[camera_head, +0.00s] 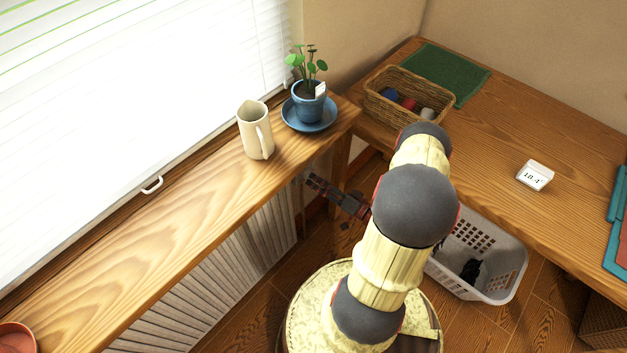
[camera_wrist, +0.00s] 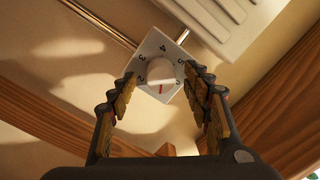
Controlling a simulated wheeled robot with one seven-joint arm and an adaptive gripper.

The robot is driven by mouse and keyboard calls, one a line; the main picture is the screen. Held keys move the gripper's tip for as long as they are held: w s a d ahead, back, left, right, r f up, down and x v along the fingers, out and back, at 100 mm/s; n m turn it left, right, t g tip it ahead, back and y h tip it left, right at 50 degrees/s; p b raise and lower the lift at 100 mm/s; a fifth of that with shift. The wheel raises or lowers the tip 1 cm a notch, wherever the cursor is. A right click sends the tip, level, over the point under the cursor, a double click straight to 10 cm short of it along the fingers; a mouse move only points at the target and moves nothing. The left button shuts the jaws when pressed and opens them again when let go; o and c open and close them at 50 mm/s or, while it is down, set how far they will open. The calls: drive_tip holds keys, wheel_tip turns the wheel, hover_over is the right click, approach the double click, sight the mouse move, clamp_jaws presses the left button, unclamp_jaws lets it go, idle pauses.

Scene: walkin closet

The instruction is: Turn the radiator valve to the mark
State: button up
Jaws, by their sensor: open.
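The radiator valve shows in the wrist view as a white square dial plate (camera_wrist: 152,50) with dark numerals and a round white knob (camera_wrist: 161,70) at its middle. A short red mark (camera_wrist: 162,89) shows at the knob's lower side in the picture. My gripper (camera_wrist: 161,78) is open, with one finger on each side of the dial; I cannot tell whether either finger touches it. In the head view my gripper (camera_head: 312,182) reaches beside the end of the radiator (camera_head: 245,250), under the sill. The valve is hard to make out there.
The wooden sill (camera_head: 200,205) overhangs the radiator and carries a cream pitcher (camera_head: 255,130) and a potted plant on a blue saucer (camera_head: 309,119). A wooden desk (camera_head: 480,140) with a wicker basket (camera_head: 402,88) stands right. A white laundry basket (camera_head: 497,250) is on the floor.

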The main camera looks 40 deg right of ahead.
drive_tip(key=shift+w+a, duration=0.15)
drive_tip(key=shift+w, duration=1.05)
drive_tip(key=shift+c, duration=0.6)
drive_tip(key=c, duration=1)
